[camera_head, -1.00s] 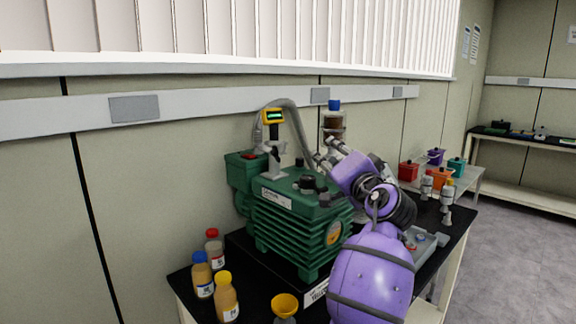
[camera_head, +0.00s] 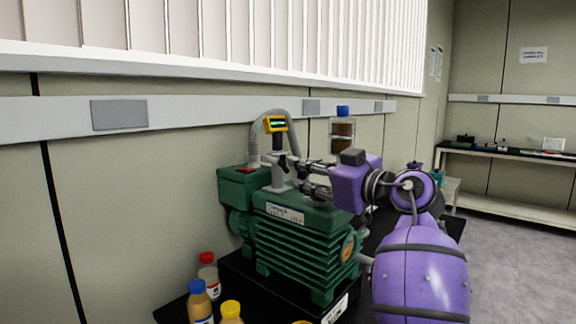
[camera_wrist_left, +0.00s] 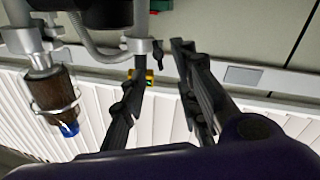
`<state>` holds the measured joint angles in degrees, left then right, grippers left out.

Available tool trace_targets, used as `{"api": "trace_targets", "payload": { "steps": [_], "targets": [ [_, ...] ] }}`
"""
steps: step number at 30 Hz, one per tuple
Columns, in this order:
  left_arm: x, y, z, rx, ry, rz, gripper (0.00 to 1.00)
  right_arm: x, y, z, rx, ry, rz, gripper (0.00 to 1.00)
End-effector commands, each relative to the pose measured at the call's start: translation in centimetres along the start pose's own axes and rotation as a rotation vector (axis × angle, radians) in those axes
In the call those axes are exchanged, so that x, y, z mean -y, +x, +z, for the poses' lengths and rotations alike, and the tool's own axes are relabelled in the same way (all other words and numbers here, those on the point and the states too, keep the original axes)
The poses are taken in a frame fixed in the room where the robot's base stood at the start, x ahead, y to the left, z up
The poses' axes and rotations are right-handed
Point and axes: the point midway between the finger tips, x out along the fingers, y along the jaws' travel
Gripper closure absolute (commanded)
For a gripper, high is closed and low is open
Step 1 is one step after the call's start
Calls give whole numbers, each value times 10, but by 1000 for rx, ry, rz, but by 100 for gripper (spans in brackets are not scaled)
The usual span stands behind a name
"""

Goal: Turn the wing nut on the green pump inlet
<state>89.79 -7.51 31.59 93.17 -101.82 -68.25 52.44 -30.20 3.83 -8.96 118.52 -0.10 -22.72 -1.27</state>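The green pump (camera_head: 300,240) stands on a black bench with its grey inlet (camera_head: 279,180) rising from the top. A yellow gauge (camera_head: 276,124) sits above the inlet and also shows in the wrist view (camera_wrist_left: 149,77). The wrist view is upside down and shows the inlet clamp (camera_wrist_left: 138,46) with a small dark wing nut (camera_wrist_left: 158,50) at its side. My left gripper (camera_head: 293,174) is level at the inlet, fingers pointing at it. Its fingers (camera_wrist_left: 160,62) are apart, with the wing nut between their tips; contact cannot be told. My right gripper is not in view.
A grey hose (camera_head: 254,140) arches behind the gauge. A brown bottle with a blue cap (camera_head: 342,132) stands behind my gripper. Several small bottles (camera_head: 207,278) stand at the bench's front left. The wall is close behind the pump.

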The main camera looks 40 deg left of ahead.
Motion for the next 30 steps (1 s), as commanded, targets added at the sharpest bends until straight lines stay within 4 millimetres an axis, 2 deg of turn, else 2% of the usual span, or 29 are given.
{"api": "trace_targets", "payload": {
  "steps": [7, 12, 16, 27, 30],
  "targets": [
    [-1, 29, -1, 0, -15, 1, 71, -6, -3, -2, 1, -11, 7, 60],
    [-1, 56, -1, 1, -15, 2, 71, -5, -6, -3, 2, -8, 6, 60],
    [-2, 70, -1, 1, -15, 3, 71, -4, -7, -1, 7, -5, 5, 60],
    [-2, 76, 1, 1, -13, 5, 71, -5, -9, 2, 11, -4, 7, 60],
    [-2, 76, 1, 1, -13, 5, 84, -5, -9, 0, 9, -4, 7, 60]
  ]
}}
